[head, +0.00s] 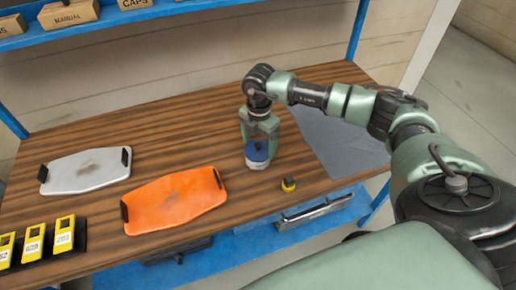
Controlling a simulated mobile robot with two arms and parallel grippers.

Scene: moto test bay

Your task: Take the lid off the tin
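A small round tin (257,164) with a pale body stands on the wooden table, near its front edge. Its blue lid (257,152) sits on top. My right gripper (258,144) points down directly over the tin. Its fingers are spread wide, one to each side of the lid. I cannot tell whether they touch it. My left gripper is not in view.
A small yellow and black object (288,184) stands right of the tin. An orange board (174,200) and a white board (86,171) lie to the left. Yellow labelled items (34,244) stand at the front left. A grey mat (338,140) covers the right end.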

